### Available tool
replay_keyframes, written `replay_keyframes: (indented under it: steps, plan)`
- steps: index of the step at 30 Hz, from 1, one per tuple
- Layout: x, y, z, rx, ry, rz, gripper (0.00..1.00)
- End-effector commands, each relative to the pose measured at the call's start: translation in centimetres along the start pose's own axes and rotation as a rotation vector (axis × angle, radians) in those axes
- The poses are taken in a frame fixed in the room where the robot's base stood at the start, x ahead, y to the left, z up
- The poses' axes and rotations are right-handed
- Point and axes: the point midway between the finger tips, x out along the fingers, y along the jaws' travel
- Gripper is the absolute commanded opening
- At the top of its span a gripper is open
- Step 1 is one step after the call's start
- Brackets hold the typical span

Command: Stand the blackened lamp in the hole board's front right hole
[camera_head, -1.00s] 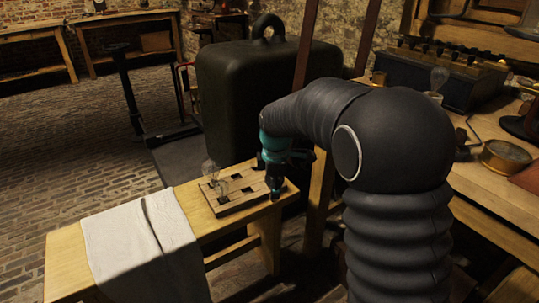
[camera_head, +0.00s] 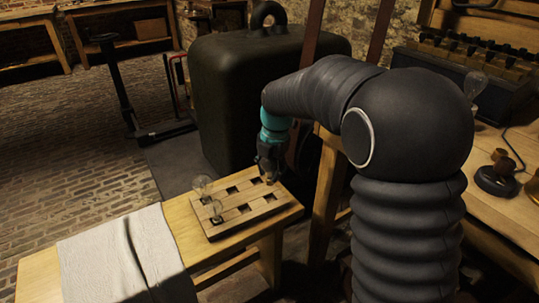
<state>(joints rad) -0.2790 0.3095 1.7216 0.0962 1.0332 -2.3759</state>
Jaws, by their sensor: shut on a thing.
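The wooden hole board (camera_head: 225,229) lies on the narrow bench, with two rows of square holes. A clear glass lamp (camera_head: 201,184) stands at its left end, and a smaller-looking lamp (camera_head: 215,208) stands just in front of it. My gripper (camera_head: 269,180) points down over the right end of the board, near the back right hole. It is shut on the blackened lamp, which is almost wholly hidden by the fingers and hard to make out. The front right hole (camera_head: 269,197) shows dark and empty, just in front of the gripper.
A grey-white cloth (camera_head: 122,255) hangs over the bench (camera_head: 40,275) left of the board. A large dark weight-shaped block (camera_head: 225,90) stands behind. At right, a workbench (camera_head: 500,215) carries a dark rack (camera_head: 460,75), a glass bulb (camera_head: 475,84) and brass pieces.

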Motion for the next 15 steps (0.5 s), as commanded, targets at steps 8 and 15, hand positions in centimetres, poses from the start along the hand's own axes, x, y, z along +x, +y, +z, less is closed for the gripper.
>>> replay_keyframes:
  steps: [8,15]
  plan:
    - [0.7,0.1,-0.2,-0.009,0.001,0.0,0.03]
    - [2.7,-0.1,-0.3,-0.01,0.002,-0.001,0.03]
